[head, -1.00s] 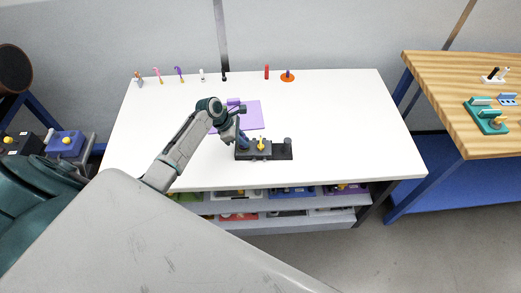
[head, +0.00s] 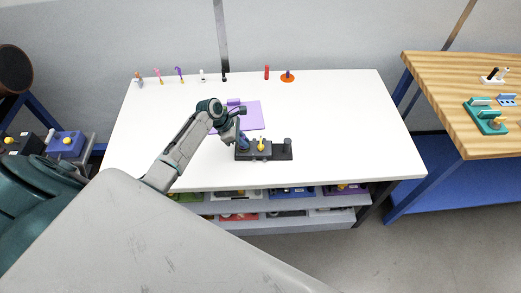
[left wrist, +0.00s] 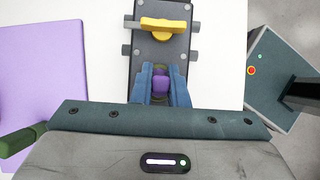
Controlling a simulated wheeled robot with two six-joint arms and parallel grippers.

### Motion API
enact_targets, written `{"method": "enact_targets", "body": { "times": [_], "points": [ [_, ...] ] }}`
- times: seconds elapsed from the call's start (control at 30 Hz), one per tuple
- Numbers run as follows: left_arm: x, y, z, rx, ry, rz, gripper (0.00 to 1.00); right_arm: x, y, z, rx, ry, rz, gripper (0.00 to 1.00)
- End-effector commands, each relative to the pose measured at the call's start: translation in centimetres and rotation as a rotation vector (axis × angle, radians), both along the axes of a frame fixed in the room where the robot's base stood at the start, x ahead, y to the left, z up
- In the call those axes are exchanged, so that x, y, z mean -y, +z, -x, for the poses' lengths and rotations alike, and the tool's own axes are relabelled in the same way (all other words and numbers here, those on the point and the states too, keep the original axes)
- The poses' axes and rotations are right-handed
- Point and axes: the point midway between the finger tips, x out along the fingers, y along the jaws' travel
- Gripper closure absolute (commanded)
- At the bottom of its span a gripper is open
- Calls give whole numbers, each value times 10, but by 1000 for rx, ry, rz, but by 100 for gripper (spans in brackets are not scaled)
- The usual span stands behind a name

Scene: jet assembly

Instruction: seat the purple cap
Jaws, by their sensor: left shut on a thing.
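The purple cap (left wrist: 160,83) shows in the left wrist view between the blue fingers of my left gripper (left wrist: 161,86), which is shut on it. The cap is over the near end of a dark base plate (left wrist: 146,46), at a round dark spot partly hidden by the fingers. I cannot tell whether the cap touches the base. A yellow handle (left wrist: 163,29) sits across the middle of the base. In the head view the left gripper (head: 243,143) is at the left end of the base (head: 277,154), and the cap is hidden. My right gripper is not in view.
A purple mat (head: 250,116) lies behind the base and also at the left in the left wrist view (left wrist: 42,80). Several small tools and a red post (head: 267,72) stand along the table's back edge. The white table's right side is clear. A wooden table (head: 450,80) stands at the right.

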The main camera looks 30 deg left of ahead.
Motion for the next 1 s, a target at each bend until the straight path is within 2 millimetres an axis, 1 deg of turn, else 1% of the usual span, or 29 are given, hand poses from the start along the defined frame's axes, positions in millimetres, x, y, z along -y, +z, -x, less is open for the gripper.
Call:
{"method": "enact_targets", "body": {
  "times": [1.0],
  "points": [
    [0, -2, 1, -5, 0, 0, 100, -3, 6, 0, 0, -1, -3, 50]
  ]
}}
